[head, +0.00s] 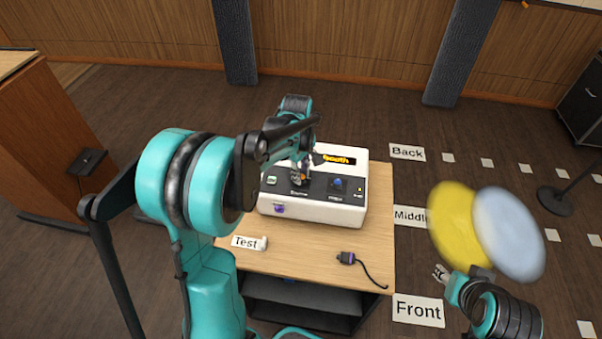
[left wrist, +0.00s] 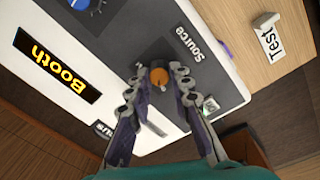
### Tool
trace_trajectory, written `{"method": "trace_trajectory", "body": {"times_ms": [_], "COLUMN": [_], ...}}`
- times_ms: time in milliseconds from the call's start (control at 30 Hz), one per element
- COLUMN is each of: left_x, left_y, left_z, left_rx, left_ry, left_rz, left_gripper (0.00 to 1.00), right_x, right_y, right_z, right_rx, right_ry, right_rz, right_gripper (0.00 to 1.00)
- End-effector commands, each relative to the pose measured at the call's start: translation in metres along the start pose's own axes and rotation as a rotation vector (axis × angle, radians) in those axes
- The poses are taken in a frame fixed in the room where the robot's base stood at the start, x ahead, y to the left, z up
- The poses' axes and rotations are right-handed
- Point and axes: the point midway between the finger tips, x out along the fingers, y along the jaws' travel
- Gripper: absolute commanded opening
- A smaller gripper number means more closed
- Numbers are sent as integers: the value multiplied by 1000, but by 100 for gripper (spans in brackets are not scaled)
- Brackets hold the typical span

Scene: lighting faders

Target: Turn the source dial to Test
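The white console (head: 310,213) with a dark top panel stands on a wooden table. Its source dial, an orange-topped knob (left wrist: 158,76), shows in the left wrist view beside the word "Source" (left wrist: 189,43). My left gripper (left wrist: 158,70) is over the panel with one finger on each side of the knob; small gaps show between fingers and knob. In the head view my left gripper (head: 299,178) partly covers the dial. A "Test" card (head: 246,242) lies on the table in front of the console. My right gripper (head: 438,272) is empty, its fingers apart, right of the table.
A "Booth" display (head: 338,159) and a blue knob (head: 338,184) are on the console. A plug with a cable (head: 347,258) lies at the table's front right. Yellow (head: 452,222) and pale blue (head: 508,232) discs show right of the table.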

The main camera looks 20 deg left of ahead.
Motion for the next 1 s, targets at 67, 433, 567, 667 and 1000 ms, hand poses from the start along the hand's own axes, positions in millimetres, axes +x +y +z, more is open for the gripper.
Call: {"method": "trace_trajectory", "body": {"times_ms": [67,433,567,667,1000], "left_x": [0,0,0,0,0], "left_y": [0,0,0,0,1], "left_z": [0,0,0,0,0], "left_rx": [0,39,99,168,478], "left_ry": [0,-2,-5,-9,-27], "left_rz": [1,0,0,0,1], "left_gripper": [0,0,0,0,0], "right_x": [0,-1,-2,-3,-7], "right_y": [0,0,0,0,0], "right_z": [0,0,-1,-2,-5], "right_rx": [0,0,0,0,0], "right_ry": [0,0,0,0,0], "right_rz": [0,0,0,0,0], "right_gripper": [40,40,40,40,40]}}
